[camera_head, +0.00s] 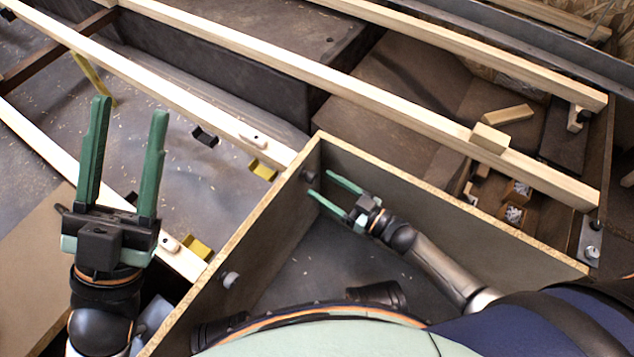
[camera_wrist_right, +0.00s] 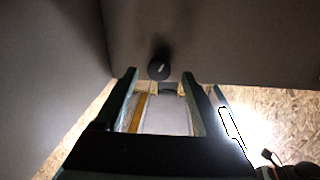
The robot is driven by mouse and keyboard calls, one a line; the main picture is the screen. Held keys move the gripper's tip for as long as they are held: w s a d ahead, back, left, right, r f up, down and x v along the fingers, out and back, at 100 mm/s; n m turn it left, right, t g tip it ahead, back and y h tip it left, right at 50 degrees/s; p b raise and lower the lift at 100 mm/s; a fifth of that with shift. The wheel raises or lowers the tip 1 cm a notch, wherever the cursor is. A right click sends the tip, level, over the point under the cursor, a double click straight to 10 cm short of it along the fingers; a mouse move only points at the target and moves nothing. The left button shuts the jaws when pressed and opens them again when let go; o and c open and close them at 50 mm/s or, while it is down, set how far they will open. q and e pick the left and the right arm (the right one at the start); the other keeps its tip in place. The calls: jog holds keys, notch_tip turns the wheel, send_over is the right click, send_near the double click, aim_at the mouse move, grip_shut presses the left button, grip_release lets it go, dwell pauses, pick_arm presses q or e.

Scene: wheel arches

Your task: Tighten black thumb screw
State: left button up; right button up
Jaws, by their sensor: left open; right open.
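A black thumb screw (camera_head: 308,175) sticks out of the inner face of a brown panel (camera_head: 262,232), near the corner with a second panel. In the right wrist view the black knob (camera_wrist_right: 158,68) lies in front of the fingertips, roughly centred between them. My right gripper (camera_head: 319,183) is open, its two green fingers pointing at the screw; the knob looks just beyond their tips, and I cannot tell whether they touch. A paler round knob (camera_head: 230,279) sits lower on the same panel. My left gripper (camera_head: 130,105) is open and empty, raised over the left side.
The panels form an open-topped box around my right arm; the other panel (camera_head: 450,205) runs right. Long wooden beams (camera_head: 215,35) cross the scene. Black and yellow blocks (camera_head: 262,169) lie beside them. A loose wood block (camera_head: 507,114) and small bins (camera_head: 515,213) are at right.

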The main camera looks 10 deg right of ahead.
aim_at(315, 180)
jog(key=shift+b+x, duration=0.35)
jog(key=shift+x, duration=1.2)
grip_shut()
